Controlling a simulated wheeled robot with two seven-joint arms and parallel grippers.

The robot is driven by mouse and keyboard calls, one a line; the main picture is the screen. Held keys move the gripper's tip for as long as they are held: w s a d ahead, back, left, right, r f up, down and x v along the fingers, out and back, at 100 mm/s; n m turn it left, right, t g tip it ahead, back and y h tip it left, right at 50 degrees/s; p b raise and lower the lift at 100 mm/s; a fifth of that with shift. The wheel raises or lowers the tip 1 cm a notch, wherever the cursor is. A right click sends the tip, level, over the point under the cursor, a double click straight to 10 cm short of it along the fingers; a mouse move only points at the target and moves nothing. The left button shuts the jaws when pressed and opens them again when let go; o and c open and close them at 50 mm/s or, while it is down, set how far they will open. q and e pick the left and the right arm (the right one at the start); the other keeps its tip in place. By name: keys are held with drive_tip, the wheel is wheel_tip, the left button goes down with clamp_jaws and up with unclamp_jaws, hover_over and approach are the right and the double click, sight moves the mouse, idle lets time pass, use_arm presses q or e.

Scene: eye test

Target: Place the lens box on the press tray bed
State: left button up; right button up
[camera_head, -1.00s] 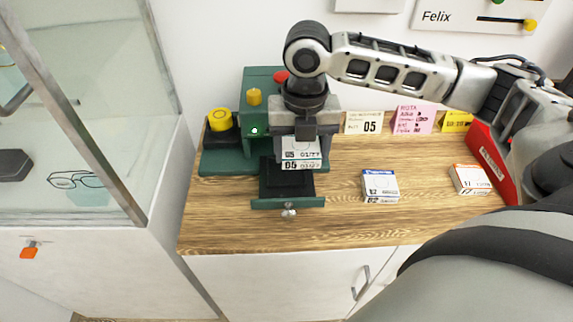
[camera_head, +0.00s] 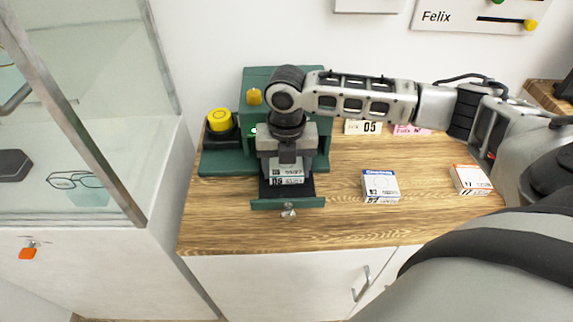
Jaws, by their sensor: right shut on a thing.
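My right gripper (camera_head: 288,160) points down over the green press (camera_head: 226,163) and is shut on a small white lens box (camera_head: 287,175) with dark print and a teal band. The box is at the black tray bed (camera_head: 305,187), which sticks out at the front of the press. The gripper hides the box's top and most of the bed; I cannot tell whether the box touches the bed. My left gripper is not in view.
A blue-and-white box (camera_head: 380,186) and an orange-and-white box (camera_head: 470,179) stand to the right on the wooden counter (camera_head: 340,225). A yellow button (camera_head: 219,119) is at the press's left. A glass case (camera_head: 120,130) stands at far left.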

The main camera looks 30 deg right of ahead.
sight(286, 170)
drive_tip(key=o, duration=1)
drive_tip(key=shift+f, duration=0.1)
wheel_tip(286, 170, up, 12)
drive_tip(key=shift+r, duration=0.2)
